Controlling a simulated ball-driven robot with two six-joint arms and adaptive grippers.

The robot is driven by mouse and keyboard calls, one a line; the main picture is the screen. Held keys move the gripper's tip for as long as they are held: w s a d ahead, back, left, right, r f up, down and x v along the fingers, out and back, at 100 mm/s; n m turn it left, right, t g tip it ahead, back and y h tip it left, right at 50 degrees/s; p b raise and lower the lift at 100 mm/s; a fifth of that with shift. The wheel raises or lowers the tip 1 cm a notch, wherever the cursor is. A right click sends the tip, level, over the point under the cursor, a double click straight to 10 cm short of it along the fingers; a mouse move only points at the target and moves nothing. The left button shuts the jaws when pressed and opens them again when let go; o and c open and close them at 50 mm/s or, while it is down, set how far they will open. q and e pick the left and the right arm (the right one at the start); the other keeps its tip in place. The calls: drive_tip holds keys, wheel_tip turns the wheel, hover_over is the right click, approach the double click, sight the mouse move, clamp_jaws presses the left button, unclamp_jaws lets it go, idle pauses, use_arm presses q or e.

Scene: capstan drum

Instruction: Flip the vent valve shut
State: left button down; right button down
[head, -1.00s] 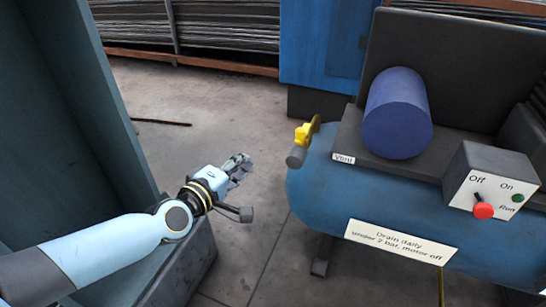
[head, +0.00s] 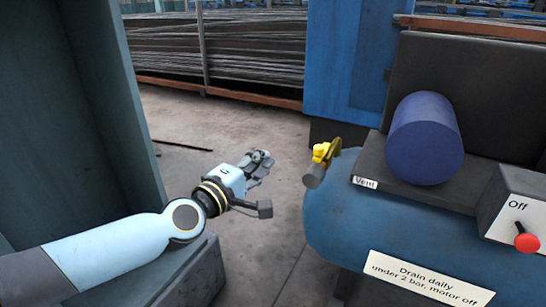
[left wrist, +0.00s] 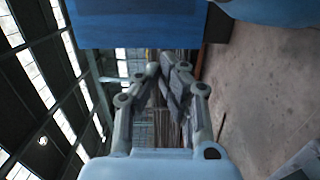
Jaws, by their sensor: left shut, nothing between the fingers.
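The vent valve (head: 322,153) has a yellow handle and a grey pipe stub. It sits on the left end of the blue tank (head: 335,215), beside the "Vent" label (head: 365,183). My left gripper (head: 262,163) is to the left of the valve, apart from it, with a gap of open floor between them in the head view. Its fingers are shut and empty; they also show in the left wrist view (left wrist: 168,72). The valve is not clearly visible in the left wrist view. My right gripper is in neither view.
A dark blue cylinder (head: 425,138) sits on top of the tank. A switch box (head: 515,208) with a red-knobbed lever at "Off" is at the right. A "Drain daily" sign (head: 425,280) is on the tank front. A grey-green cabinet (head: 75,110) stands at the left.

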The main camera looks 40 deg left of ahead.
sight(322, 150)
use_arm(q)
drive_tip(key=w+d, duration=0.2)
drive_tip(key=w, duration=0.8)
drive_tip(key=shift+d, duration=0.25)
drive_tip(key=shift+s, duration=0.1)
drive_tip(key=shift+d+n+y, duration=0.3)
drive_tip(key=shift+y, duration=0.3)
drive_tip(key=shift+d+p, duration=0.1)
drive_tip(key=shift+p, duration=0.3)
